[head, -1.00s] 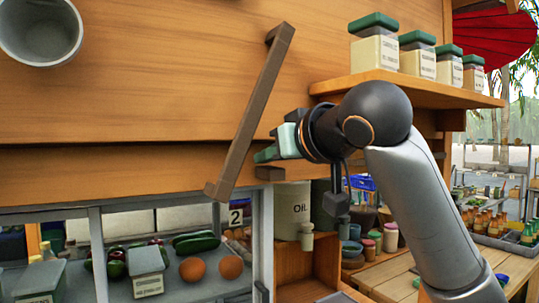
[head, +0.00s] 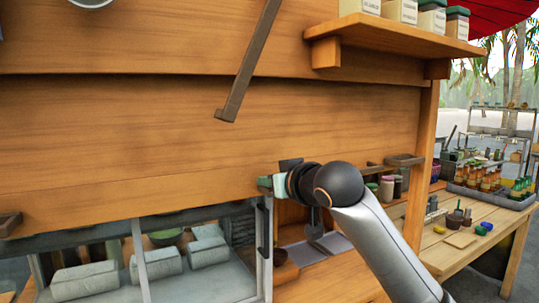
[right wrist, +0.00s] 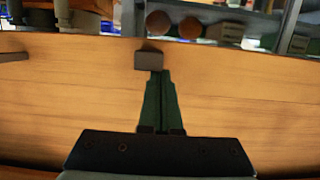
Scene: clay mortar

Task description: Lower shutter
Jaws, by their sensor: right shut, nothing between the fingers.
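The shutter is a broad wooden panel (head: 150,170) in the head view, hanging partway over the window opening; its lower edge is above the counter. A small brown block (head: 8,222) sits on its lower left edge. Another brown block (head: 290,164) shows by my right gripper (head: 270,183). In the right wrist view the panel (right wrist: 240,90) carries a block (right wrist: 148,60) right at the tips of my shut green fingers (right wrist: 160,76). They look empty and meet or nearly meet the block; exact contact is unclear. My left gripper is out of view.
A long brown bar (head: 250,65) slants across the upper boards. A shelf (head: 375,38) with jars projects at upper right. Below the shutter are a framed glass case (head: 140,255) and grey bundles. A table (head: 470,240) with bottles stands at right.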

